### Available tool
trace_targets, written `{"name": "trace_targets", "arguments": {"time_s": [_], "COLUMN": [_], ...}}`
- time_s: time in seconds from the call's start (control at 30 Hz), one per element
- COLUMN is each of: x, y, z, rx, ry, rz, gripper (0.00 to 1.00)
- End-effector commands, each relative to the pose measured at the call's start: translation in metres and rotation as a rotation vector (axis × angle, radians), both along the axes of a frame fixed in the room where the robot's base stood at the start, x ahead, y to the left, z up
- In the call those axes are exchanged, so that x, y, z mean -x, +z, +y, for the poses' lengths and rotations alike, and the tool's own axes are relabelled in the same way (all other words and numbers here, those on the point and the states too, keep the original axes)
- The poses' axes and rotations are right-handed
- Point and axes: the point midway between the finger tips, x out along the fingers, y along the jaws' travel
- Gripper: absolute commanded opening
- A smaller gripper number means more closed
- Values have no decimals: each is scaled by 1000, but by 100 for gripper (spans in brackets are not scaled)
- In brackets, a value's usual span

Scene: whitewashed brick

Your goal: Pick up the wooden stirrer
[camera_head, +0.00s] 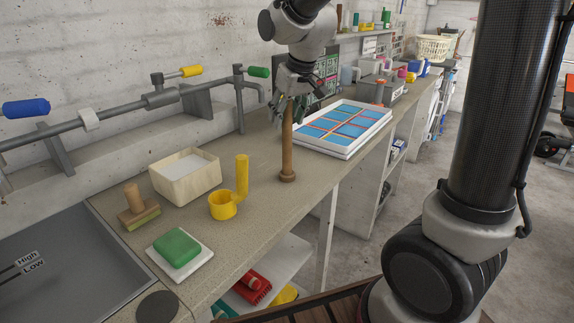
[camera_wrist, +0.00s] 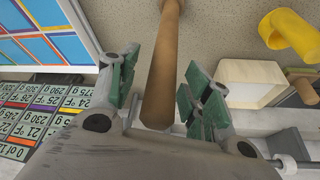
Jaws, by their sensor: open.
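The wooden stirrer (camera_head: 287,148) is a brown upright stick with a wider round foot, standing on the counter in the middle of the head view. My gripper (camera_head: 290,106) is at its upper end, coming down from above. In the wrist view the stirrer (camera_wrist: 162,72) runs between the two green-padded fingers of my gripper (camera_wrist: 160,95). There are gaps on both sides of it, so the fingers are open around it. The stirrer's top end is partly hidden by the gripper in the head view.
A white tray with blue panels (camera_head: 345,128) lies close to the right of the stirrer. A yellow cup with a tall handle (camera_head: 223,206), a wooden box (camera_head: 186,185), and a green block on a white dish (camera_head: 178,248) stand left. Wall pipes with colored handles run behind.

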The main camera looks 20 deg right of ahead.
Motion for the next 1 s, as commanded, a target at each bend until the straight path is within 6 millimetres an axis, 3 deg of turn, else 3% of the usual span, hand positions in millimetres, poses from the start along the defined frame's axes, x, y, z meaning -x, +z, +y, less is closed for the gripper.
{"name": "trace_targets", "arguments": {"time_s": [0.2,0.43,0.7,1.0], "x": [-9,-10,-10,-10], "y": [-25,-26,-26,-25], "z": [4,4,4,4], "rx": [0,0,0,-1], "ry": [-1,-1,-1,-1], "rz": [2,0,0,-1], "gripper": [49,49,2,0]}}
